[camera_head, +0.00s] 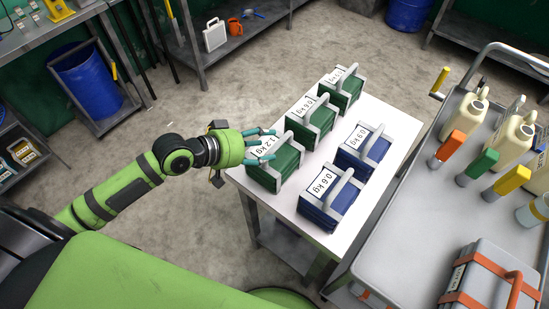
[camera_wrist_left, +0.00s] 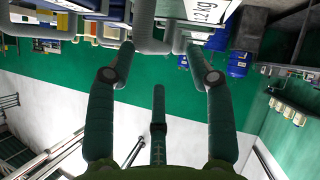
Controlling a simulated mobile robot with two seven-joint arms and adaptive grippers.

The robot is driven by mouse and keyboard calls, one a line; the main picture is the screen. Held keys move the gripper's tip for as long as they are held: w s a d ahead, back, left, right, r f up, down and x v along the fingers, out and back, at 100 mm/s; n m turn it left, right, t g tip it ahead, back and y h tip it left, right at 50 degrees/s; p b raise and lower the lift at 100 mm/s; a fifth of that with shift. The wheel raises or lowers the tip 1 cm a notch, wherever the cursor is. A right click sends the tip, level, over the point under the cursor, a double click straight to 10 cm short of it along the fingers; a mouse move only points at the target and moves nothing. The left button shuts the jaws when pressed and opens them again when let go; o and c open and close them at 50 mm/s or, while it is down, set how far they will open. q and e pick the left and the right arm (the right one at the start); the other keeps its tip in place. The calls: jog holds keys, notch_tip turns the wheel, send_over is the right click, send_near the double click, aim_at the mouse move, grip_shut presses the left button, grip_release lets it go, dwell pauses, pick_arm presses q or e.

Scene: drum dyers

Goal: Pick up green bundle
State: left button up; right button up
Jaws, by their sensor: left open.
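Three green bundles with grey frames, handles and white weight labels stand in a row on a white-topped table (camera_head: 376,210): the nearest green bundle (camera_head: 275,174), a middle one (camera_head: 318,125) and a far one (camera_head: 348,90). The nearest bundle's label reads about 1.2 kg. My left gripper (camera_head: 268,144) is open and empty at the upper left of the nearest bundle, its fingers partly covering the label. The left wrist view shows my spread fingers (camera_wrist_left: 160,48) and a label (camera_wrist_left: 205,10) at the top edge. Whether they touch the bundle is unclear. My right gripper is not visible.
Two blue bundles, a near one (camera_head: 325,205) and a far one (camera_head: 358,158), stand right of the green row. A grey cart (camera_head: 425,225) with canisters, coloured-handled tools and a strapped case is close on the right. A blue barrel (camera_head: 88,85) stands at left. Floor left of the table is clear.

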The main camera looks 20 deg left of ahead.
aim_at(279, 143)
pick_arm(q)
jog(key=x, duration=0.2)
jog(key=p+x, duration=0.1)
jog(key=x, duration=0.1)
jog(key=shift+d, duration=0.45)
jog(key=shift+w+d+f, duration=0.25)
jog(key=shift+w+f, duration=0.05)
jog(key=shift+f, duration=0.05)
jog(key=shift+s, duration=0.1)
grip_shut()
jog(key=shift+a+r, duration=0.1)
jog(key=shift+r, duration=0.1)
